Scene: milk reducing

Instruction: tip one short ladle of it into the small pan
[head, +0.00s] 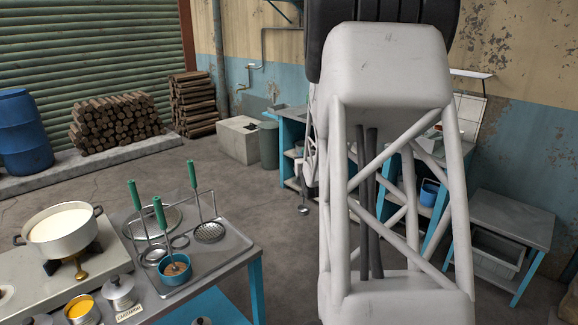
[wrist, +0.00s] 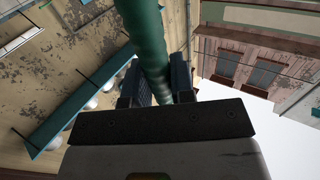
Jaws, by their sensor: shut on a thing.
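My gripper (wrist: 158,88) is shut on a green handle (wrist: 146,38) in the wrist view. In the head view my arm hides most of the gripper. A metal ladle bowl (head: 303,210) hangs beside my arm there, well to the right of the stove; its contents cannot be made out. A large pot (head: 64,240) of white milk (head: 58,225) stands on the burner at left. A small blue pan (head: 175,272) with something brown in it stands on the metal tray. A small pan with yellow contents (head: 80,308) is at the bottom left.
Several green-handled tools (head: 160,213) stand over the metal tray (head: 222,240). A lidded pot (head: 119,292) stands by a label (head: 130,313). Blue-framed tables (head: 505,225) stand along the wall. The floor (head: 260,215) between counter and wall is open.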

